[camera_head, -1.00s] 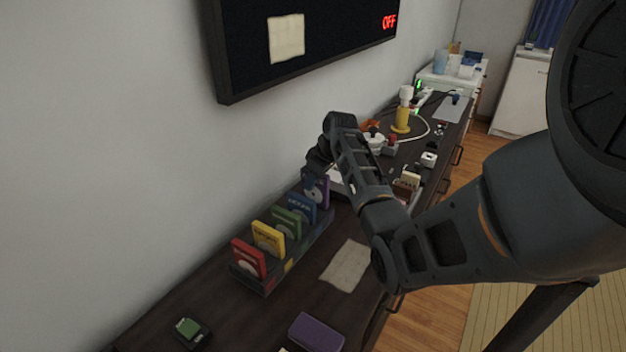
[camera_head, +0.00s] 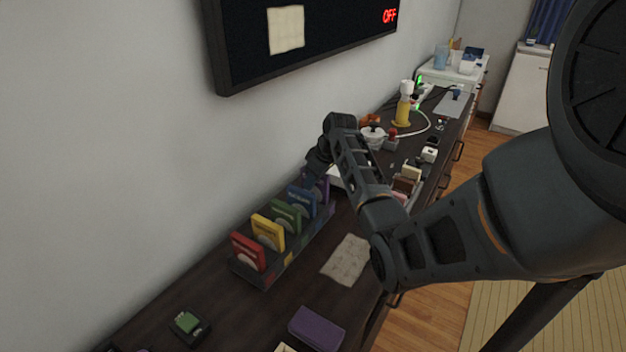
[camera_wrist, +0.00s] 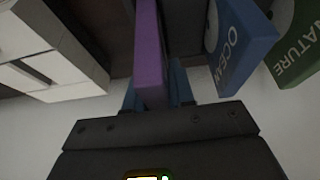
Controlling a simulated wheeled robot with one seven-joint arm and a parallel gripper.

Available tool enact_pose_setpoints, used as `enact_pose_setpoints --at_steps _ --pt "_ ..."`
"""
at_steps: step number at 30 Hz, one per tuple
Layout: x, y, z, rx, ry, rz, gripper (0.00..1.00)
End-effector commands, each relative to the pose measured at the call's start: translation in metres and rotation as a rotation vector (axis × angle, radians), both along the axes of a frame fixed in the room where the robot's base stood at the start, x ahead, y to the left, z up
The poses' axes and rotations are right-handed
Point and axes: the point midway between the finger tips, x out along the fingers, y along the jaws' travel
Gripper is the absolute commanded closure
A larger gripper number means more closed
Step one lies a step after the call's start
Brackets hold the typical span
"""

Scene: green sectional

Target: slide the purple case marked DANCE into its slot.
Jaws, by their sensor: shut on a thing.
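The purple case (camera_wrist: 150,50) is in my gripper (camera_wrist: 157,92), which is shut on it in the wrist view. In the head view the purple case (camera_head: 322,190) is partly hidden behind my gripper (camera_head: 318,172), at the far end of the dark rack (camera_head: 268,280). It stands beside the blue OCEAN case (camera_head: 301,202). Its lettering does not show. Whether its lower edge is inside a slot is hidden.
Green (camera_head: 287,215), yellow (camera_head: 267,232) and red (camera_head: 247,252) cases stand in the rack. A white object (camera_wrist: 50,50) lies close beside the purple case. A purple box (camera_head: 317,328) and a paper sheet (camera_head: 346,259) lie on the dark counter.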

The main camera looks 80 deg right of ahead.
Motion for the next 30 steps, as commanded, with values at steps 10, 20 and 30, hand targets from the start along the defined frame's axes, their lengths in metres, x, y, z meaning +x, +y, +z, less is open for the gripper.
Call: enact_pose_setpoints --at_steps 10,20,30 --pt "0.0 0.0 -0.009 0.0 -0.001 0.0 1.0" --pt "0.0 0.0 -0.016 0.0 0.0 0.001 1.0" --pt "0.0 0.0 -0.02 0.0 0.0 0.001 0.65"
